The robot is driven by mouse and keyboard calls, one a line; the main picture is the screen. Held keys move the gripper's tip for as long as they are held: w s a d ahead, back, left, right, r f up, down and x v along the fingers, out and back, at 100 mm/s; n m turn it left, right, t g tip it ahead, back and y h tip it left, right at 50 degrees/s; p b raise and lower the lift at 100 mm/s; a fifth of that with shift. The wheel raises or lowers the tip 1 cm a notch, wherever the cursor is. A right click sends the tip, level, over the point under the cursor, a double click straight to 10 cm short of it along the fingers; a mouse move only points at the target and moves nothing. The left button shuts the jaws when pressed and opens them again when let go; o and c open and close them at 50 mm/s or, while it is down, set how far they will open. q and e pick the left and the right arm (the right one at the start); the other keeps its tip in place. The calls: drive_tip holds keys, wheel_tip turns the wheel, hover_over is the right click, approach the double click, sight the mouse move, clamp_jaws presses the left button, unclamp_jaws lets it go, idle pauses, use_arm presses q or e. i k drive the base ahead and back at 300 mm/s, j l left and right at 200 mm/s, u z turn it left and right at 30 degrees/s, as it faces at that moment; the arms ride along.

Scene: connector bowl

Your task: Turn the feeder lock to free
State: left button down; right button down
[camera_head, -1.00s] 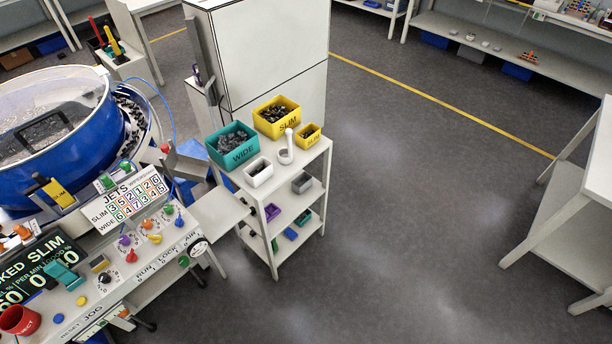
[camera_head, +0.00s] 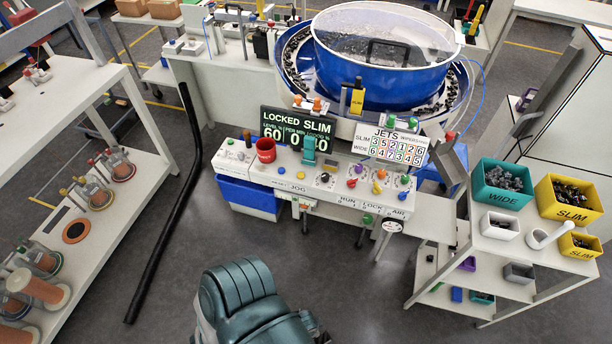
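The feeder control desk (camera_head: 290,175) stands in front of the blue bowl feeder (camera_head: 380,75). Its dark display (camera_head: 297,132) reads LOCKED SLIM, with figures below. The desk's right part carries several small coloured knobs, among them a purple knob (camera_head: 351,183), a red knob (camera_head: 376,188) and a green knob (camera_head: 405,180). RUN, LOCK and AIR labels run along the front edge there. The view is too small to tell which knob is the lock or where its pointer stands. Neither of my grippers is in view.
A shelf cart (camera_head: 470,268) with a teal WIDE bin (camera_head: 503,176) and yellow SLIM bins (camera_head: 566,197) stands right of the desk. Grey floor is open before the desk.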

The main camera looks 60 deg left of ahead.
sight(377, 189)
drive_tip(key=u, duration=1.6)
drive_tip(key=i+j, duration=0.25)
drive_tip(key=j+z, duration=0.1)
drive_tip(key=z, duration=0.35)
drive_tip(key=i+j+z, duration=0.1)
drive_tip(key=z, duration=0.3)
drive_tip(key=j+z, duration=0.2)
drive_tip(key=z, duration=0.25)
